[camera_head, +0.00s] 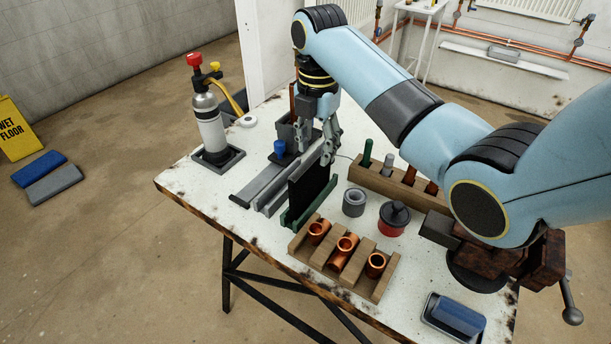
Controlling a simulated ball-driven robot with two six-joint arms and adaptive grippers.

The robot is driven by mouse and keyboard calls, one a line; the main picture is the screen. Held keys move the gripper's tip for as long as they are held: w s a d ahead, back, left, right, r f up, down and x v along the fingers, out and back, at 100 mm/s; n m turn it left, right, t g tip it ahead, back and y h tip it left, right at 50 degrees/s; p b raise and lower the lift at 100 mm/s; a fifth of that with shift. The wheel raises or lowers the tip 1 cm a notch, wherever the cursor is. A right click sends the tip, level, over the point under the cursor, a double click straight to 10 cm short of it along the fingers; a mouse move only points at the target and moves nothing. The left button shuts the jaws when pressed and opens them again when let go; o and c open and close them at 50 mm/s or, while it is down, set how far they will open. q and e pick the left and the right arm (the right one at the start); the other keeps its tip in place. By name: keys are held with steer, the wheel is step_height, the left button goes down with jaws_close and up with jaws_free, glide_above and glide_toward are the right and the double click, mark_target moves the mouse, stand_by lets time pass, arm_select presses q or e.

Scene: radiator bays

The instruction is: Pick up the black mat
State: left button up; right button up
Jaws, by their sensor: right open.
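The black mat (309,192) stands upright on edge on the white worktable, between a grey bar and a dark green bar (310,208). I cannot tell how it is held there. My right gripper (327,158) comes down from above and is at the top edge of the mat. Its fingers are open, and part of the mat's top is hidden behind them. I cannot tell whether they touch it. My left gripper is not in view.
Copper fittings lie in a wooden tray (322,265) in front. A grey ring (353,202) and a red and black pot (394,218) stand to the right. A gas torch cylinder (209,130) stands at the left. A vise (530,258) is at the right.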

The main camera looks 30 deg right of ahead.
mark_target(316, 158)
step_height(316, 158, down, 2)
steer(key=shift+s+f, duration=0.15)
steer(key=shift+f, duration=0.35)
steer(key=f, duration=0.5)
steer(key=shift+w+a, duration=0.3)
steer(key=shift+a, duration=0.1)
steer(key=shift+f, duration=0.1)
steer(key=shift+c, duration=2.7)
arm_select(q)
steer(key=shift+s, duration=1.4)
arm_select(e)
jaws_close()
